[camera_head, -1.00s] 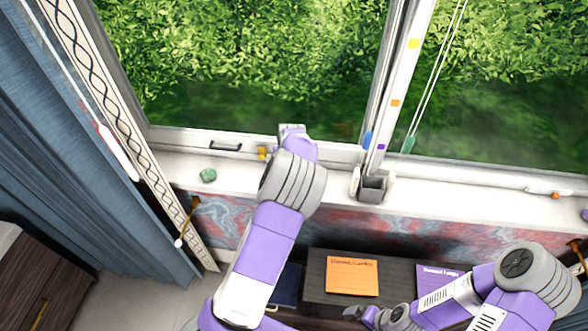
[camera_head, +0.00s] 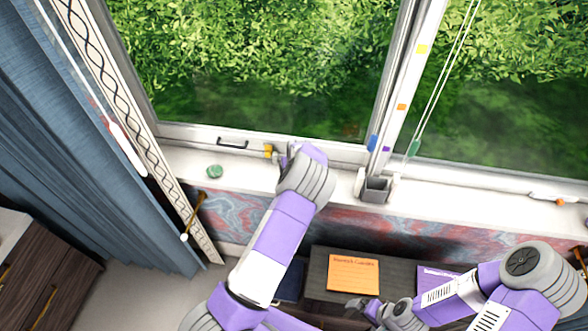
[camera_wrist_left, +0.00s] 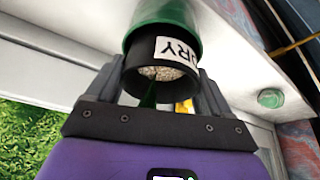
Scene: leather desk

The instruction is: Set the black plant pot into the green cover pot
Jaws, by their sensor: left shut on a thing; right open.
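In the left wrist view, the black plant pot (camera_wrist_left: 146,72) has a white label and pale pebbles inside, with a green stem near its rim. My left gripper (camera_wrist_left: 160,88) is shut on it, one finger on each side. The green cover pot (camera_wrist_left: 193,22) shows directly beyond the black pot and overlaps it in the picture; how deep the black pot sits in it, I cannot tell. In the head view my left wrist hides both pots. My right gripper (camera_head: 362,305) is open and empty, low at the right near the dark desk unit.
The white windowsill (camera_head: 240,183) runs along the window. A small round green object (camera_head: 214,171) lies on it left of my left arm. A grey holder (camera_head: 376,188) stands to the right. An orange notebook (camera_head: 353,274) lies below. A blue curtain (camera_head: 90,150) hangs at left.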

